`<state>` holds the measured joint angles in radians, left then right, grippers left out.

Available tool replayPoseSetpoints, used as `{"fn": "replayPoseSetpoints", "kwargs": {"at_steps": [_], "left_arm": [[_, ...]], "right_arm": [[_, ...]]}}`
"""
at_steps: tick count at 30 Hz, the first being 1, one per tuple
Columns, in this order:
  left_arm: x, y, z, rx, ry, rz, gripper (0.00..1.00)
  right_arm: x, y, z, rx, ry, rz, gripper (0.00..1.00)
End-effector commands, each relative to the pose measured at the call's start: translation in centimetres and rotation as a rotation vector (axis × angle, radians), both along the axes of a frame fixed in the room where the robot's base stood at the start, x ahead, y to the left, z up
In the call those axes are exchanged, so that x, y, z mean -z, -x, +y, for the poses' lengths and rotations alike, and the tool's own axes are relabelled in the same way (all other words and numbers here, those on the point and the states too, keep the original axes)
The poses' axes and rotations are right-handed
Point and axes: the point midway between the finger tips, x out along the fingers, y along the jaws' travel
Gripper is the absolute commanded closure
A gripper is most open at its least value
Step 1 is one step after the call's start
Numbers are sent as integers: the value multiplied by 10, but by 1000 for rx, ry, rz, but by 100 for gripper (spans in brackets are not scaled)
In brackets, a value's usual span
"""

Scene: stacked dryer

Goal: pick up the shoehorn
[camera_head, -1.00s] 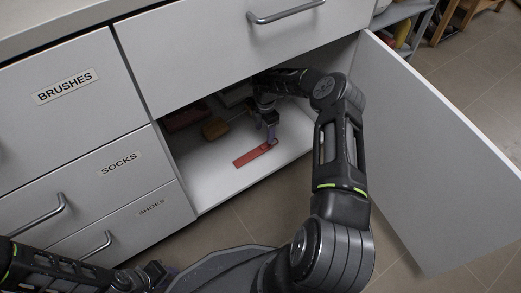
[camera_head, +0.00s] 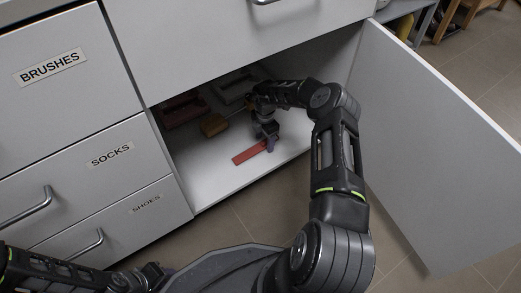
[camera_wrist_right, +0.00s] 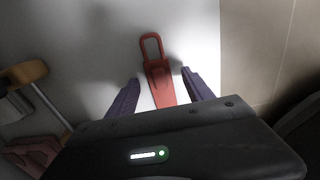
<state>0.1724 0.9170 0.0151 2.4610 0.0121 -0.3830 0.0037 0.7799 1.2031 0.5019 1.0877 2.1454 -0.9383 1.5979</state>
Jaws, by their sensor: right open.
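The red shoehorn (camera_head: 249,154) lies flat on the white cabinet floor, near the front opening. In the right wrist view the shoehorn (camera_wrist_right: 159,78) shows its looped handle pointing away from me. My right gripper (camera_head: 270,146) is over its right end in the head view, hiding that end. In the wrist view the right gripper's (camera_wrist_right: 161,78) two dark purple fingers are open, one on each side of the shoehorn, with gaps beside it. My left gripper (camera_head: 150,276) is low at the left, outside the cabinet; its jaws are not clear.
A tan-yellow brush-like object (camera_head: 214,125) and a dark red item (camera_head: 183,109) lie deeper in the cabinet. The open door (camera_head: 440,150) stands to the right. Labelled drawers (camera_head: 95,170) are at the left. Bare floor lies around the shoehorn.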

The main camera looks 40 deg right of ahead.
Motion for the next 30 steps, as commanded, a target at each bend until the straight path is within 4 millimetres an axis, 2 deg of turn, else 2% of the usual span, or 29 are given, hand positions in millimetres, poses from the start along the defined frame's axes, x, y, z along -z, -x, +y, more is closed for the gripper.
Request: {"fn": "replayPoseSetpoints", "kwargs": {"at_steps": [19,30], "left_arm": [[1,-1,0,0,1,0,68],[1,0,0,0,1,0,68]], "right_arm": [[2,0,-1,0,1,-1,40],[2,0,-1,0,1,-1,70]]}}
